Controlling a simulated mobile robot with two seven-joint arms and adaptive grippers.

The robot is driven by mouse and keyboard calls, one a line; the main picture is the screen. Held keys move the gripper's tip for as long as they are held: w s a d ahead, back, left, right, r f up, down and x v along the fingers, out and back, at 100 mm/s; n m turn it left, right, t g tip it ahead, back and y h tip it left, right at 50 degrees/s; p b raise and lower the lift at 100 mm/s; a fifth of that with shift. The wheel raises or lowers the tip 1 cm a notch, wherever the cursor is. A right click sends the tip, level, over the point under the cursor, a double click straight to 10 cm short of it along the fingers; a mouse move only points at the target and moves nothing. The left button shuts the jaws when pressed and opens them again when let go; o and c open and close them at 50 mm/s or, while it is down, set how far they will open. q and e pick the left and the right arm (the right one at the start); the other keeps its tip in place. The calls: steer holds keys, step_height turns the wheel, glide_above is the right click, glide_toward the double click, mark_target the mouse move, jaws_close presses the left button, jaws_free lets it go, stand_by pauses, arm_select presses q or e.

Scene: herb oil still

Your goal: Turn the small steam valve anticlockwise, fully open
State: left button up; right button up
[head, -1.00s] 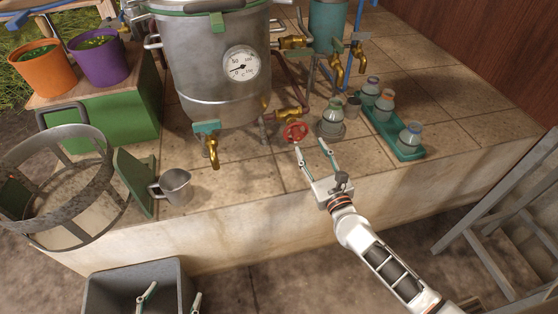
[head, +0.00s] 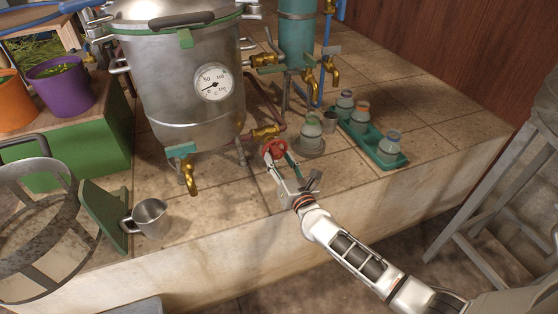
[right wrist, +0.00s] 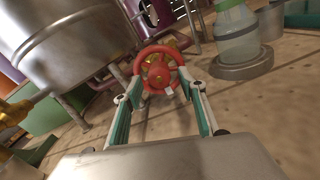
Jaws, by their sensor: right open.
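The small steam valve has a red handwheel (head: 275,149) on a brass body (head: 265,132), low beside the steel still pot (head: 190,85). In the right wrist view the red wheel (right wrist: 160,68) is straight ahead, in line with the gap between the fingers. My right gripper (head: 279,163) is open, with its fingertips close to the wheel, one towards each side. I cannot tell whether the fingers touch the rim. My left gripper is not in view.
A glass bottle (head: 310,130) on a round base stands just right of the wheel. A green tray (head: 385,158) with bottles is further right. A metal jug (head: 148,219) and brass tap (head: 189,178) are to the left. The tiles in front are clear.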

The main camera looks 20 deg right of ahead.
steer(key=c, duration=1.1)
steer(key=shift+n, duration=0.3)
